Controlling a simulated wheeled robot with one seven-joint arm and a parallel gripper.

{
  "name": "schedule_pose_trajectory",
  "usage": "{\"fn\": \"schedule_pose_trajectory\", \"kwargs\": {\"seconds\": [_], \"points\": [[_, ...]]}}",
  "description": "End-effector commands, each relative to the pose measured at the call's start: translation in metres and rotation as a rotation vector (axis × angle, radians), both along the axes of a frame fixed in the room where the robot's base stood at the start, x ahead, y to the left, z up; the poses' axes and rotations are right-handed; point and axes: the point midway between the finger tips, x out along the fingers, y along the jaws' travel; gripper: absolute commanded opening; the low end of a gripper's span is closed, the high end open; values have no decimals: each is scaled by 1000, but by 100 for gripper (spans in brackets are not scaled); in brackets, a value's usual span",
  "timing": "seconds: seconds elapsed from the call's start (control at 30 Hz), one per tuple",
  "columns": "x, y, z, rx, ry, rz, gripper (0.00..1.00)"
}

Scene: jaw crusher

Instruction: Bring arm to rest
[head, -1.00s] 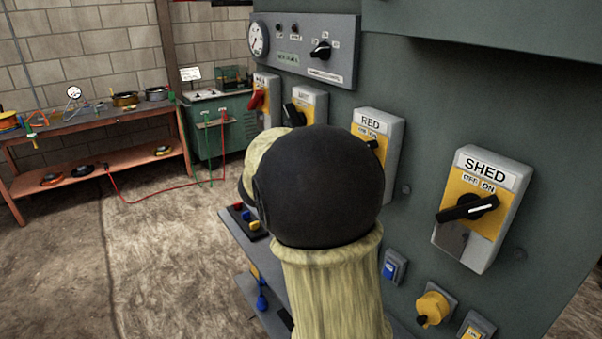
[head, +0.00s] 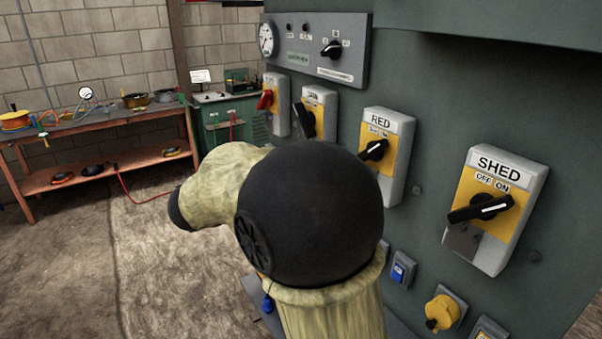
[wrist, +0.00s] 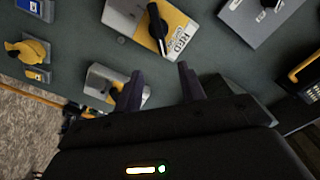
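My arm fills the middle of the head view and hides part of the panel. My gripper is out of sight there. In the wrist view my gripper (wrist: 160,92) shows two dark fingers spread apart with nothing between them. Beyond the fingers is the green panel. The RED switch box (head: 386,157) is grey and yellow with a black knob, right of my arm in the head view. A switch box with the label RED (wrist: 160,28) also shows upside down in the wrist view. The SHED switch box (head: 492,209) is farther right with its black knob.
The panel wall (head: 480,100) stands close on the right. A gauge plate (head: 313,48) and a switch box with a red knob (head: 277,103) are farther back. A workbench (head: 95,125) stands at the left rear. The floor (head: 60,270) at left is clear.

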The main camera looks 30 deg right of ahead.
Motion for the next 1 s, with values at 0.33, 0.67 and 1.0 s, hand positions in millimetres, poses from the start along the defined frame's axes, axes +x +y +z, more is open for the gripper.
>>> {"fn": "schedule_pose_trajectory", "kwargs": {"seconds": [0.33,0.67,1.0], "points": [[1,0,0,-1,0,9,40],[60,3,6,-21,59,403,40],[109,62,-32,15,343,1001,40]]}}
